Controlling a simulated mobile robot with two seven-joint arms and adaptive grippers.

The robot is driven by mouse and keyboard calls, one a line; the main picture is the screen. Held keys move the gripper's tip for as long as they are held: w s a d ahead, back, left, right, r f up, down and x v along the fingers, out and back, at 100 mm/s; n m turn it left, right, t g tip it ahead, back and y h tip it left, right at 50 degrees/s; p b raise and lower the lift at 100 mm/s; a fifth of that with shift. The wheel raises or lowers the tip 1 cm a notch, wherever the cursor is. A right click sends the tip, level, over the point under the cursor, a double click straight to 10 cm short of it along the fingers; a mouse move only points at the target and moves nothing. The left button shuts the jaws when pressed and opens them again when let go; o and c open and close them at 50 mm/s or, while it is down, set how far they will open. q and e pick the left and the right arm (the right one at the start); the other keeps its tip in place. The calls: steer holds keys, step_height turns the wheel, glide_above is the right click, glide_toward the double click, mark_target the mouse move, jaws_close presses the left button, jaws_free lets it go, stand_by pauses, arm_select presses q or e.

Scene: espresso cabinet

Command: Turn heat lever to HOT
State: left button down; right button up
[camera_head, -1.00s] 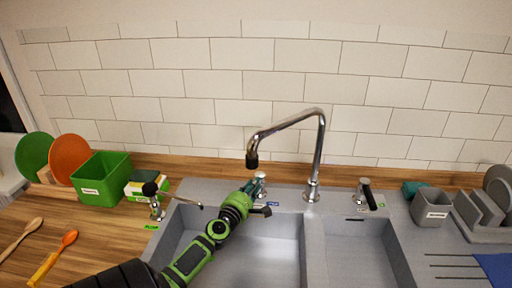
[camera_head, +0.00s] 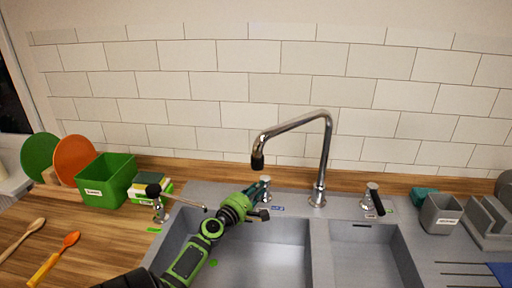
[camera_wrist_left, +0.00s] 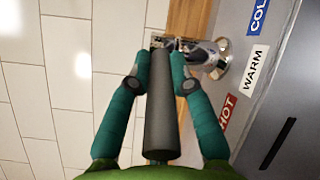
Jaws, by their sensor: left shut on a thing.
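The heat lever has a chrome base (camera_head: 265,182) on the sink's back rim, left of the tall tap. In the left wrist view its dark grey cylindrical handle (camera_wrist_left: 160,115) lies between the teal fingers of my left gripper (camera_wrist_left: 158,75), which are shut on it. The chrome base also shows there (camera_wrist_left: 218,58). Beside it are a blue COLD label (camera_wrist_left: 258,15), a white WARM label (camera_wrist_left: 252,67) and a red HOT label (camera_wrist_left: 228,112). In the head view my left gripper (camera_head: 255,190) partly hides the lever. My right gripper is not in view.
The chrome tap (camera_head: 325,150) arches close to the right of my gripper. A second lever (camera_head: 373,200) stands on the right rim and a black-knobbed fitting (camera_head: 157,205) on the left. A green bin (camera_head: 105,182) and a grey cup (camera_head: 440,215) stand farther out. The basins look empty.

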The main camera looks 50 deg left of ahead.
arm_select(q)
steer(key=c, duration=1.1)
jaws_free()
steer(key=shift+w, duration=0.1)
steer(key=shift+s+d+f, duration=0.1)
steer(key=shift+s+d, duration=0.1)
steer(key=shift+s, duration=0.3)
steer(key=v, duration=1.1)
